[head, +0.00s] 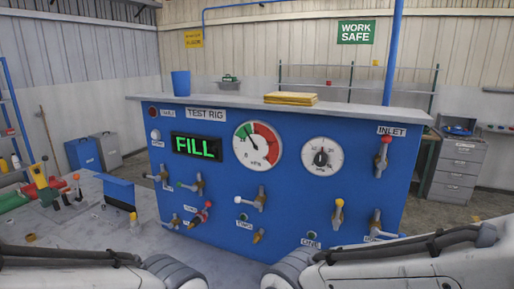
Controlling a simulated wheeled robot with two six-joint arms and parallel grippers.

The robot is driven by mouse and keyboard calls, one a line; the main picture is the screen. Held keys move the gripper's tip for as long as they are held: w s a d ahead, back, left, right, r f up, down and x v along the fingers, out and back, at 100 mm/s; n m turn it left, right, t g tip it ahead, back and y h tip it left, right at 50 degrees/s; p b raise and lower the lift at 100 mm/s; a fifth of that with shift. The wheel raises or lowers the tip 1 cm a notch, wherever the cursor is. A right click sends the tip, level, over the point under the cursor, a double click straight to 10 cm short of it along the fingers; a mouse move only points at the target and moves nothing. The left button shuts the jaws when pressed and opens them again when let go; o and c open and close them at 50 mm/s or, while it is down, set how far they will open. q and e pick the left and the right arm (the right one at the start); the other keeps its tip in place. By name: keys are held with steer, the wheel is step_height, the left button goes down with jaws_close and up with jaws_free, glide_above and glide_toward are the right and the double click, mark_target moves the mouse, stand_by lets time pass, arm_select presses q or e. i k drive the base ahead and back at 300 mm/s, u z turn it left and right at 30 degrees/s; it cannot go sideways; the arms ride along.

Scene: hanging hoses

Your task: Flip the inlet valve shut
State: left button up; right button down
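The blue test rig panel (290,185) stands in front of me. The inlet valve (380,162) is at its upper right, under the INLET label (391,131). Its lever stands roughly upright, with a red tip (385,140) at the top and a brass-coloured body below. The green display (197,147) reads FILL. The round MPa gauge (257,146) has a red zone, and its needle points up and left. Only pale links of my two arms show along the bottom edge, well below the inlet valve. Neither gripper is in view.
Several other valves (260,198) and a dial (322,155) stick out of the panel. A blue cup (181,84) and a yellow stack (290,98) sit on the rig's top. A grey bench (75,222) with tools is at left, a drawer cabinet (457,165) at right.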

mark_target(381, 165)
steer(key=u, duration=1.3)
steer(key=k, duration=0.85)
steer(key=z, duration=1.7)
steer(key=i, duration=0.5)
steer(key=u, duration=0.05)
